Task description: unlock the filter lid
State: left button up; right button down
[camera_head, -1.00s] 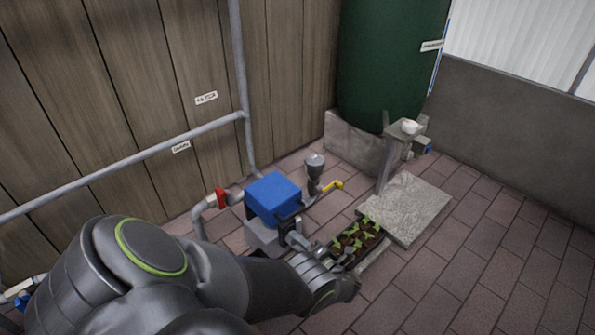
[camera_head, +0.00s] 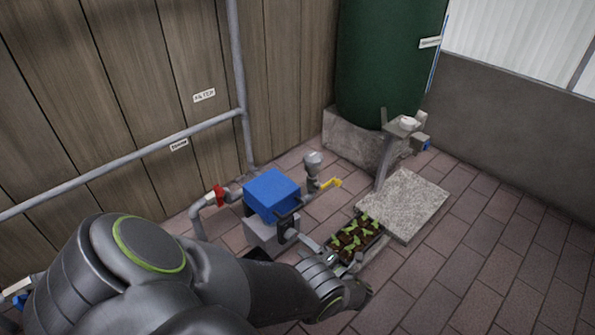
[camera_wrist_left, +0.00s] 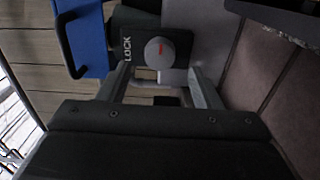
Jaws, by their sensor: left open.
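The filter box (camera_head: 262,233) is grey with a blue lid (camera_head: 271,194) and stands on the floor near the wooden wall. A dark plate (camera_head: 289,221) is on its right side. In the left wrist view, this plate reads LOCK and bears a round grey knob (camera_wrist_left: 160,52) with a small red mark. A grey bar or handle lies just below the knob. My left gripper (camera_wrist_left: 160,88) is open, its fingers spread to either side below the knob, with nothing visibly gripped. The blue lid edge (camera_wrist_left: 88,40) with a dark handle is at upper left.
A red-handled valve (camera_head: 219,195) and grey pipes are left of the box. A grey funnel (camera_head: 313,162) and yellow handle (camera_head: 331,183) stand behind. A planter (camera_head: 356,240) is close right of my gripper, before a stone slab (camera_head: 408,205). Floor is free at right.

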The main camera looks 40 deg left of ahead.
pick_arm(q)
jog(key=s+d+b, duration=0.1)
jog(key=d+b, duration=0.1)
jog(key=d, duration=1.1)
